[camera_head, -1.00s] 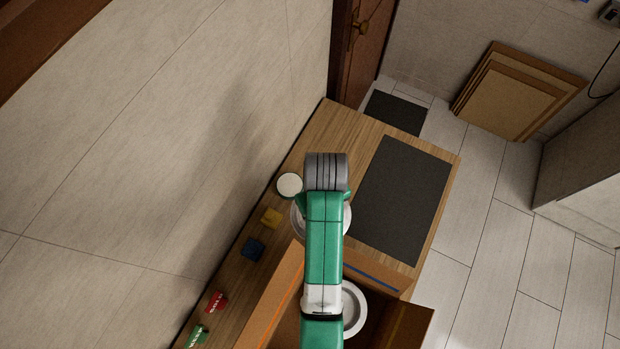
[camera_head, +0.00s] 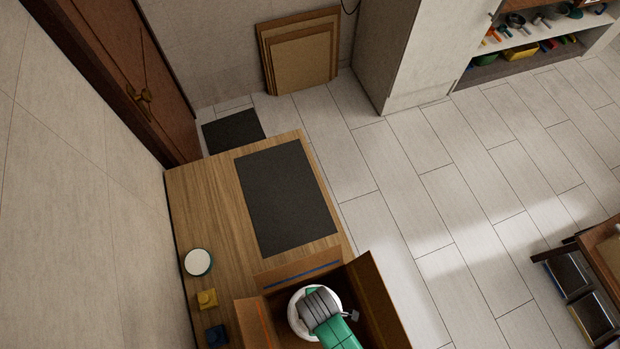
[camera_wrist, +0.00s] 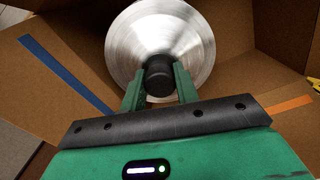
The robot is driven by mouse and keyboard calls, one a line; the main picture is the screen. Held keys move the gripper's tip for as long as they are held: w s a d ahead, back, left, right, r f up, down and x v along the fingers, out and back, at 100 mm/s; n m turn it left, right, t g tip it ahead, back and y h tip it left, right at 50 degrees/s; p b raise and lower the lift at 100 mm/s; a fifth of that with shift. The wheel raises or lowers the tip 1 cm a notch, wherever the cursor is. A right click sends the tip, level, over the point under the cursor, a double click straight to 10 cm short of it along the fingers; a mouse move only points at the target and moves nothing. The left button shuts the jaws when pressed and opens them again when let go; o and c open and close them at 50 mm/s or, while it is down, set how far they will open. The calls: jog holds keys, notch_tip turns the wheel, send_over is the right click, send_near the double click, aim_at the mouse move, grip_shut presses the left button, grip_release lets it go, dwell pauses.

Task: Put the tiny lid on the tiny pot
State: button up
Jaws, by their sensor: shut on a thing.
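A round silver lid (camera_wrist: 190,38) with a black knob fills the upper middle of the wrist view. My gripper (camera_wrist: 160,82) is shut on that knob. In the head view the pale rim of a round piece (camera_head: 294,318) shows around my gripper, within the outline of the open cardboard box (camera_head: 372,285); it looks like the lid's edge. No pot can be made out; anything under the lid is hidden. I cannot tell whether the lid rests on something or hangs.
The box's flaps stand open around my gripper. A white-topped round item with a green rim (camera_head: 198,262), a yellow block (camera_head: 206,299) and a dark blue block (camera_head: 216,336) line the counter's left edge. The dark mat (camera_head: 287,198) is bare.

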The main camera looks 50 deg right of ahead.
jog(key=shift+r, duration=0.15)
jog(key=shift+f+b, duration=1.45)
jog(key=shift+f, duration=1)
jog(key=shift+p, duration=0.35)
jog(key=shift+f, duration=0.15)
jog(key=shift+w+f+b, duration=0.1)
jog(key=shift+f+b, duration=0.45)
jog(key=shift+f, duration=0.15)
jog(key=shift+f, duration=0.2)
jog(key=o, duration=1.1)
jog(key=shift+c, duration=0.2)
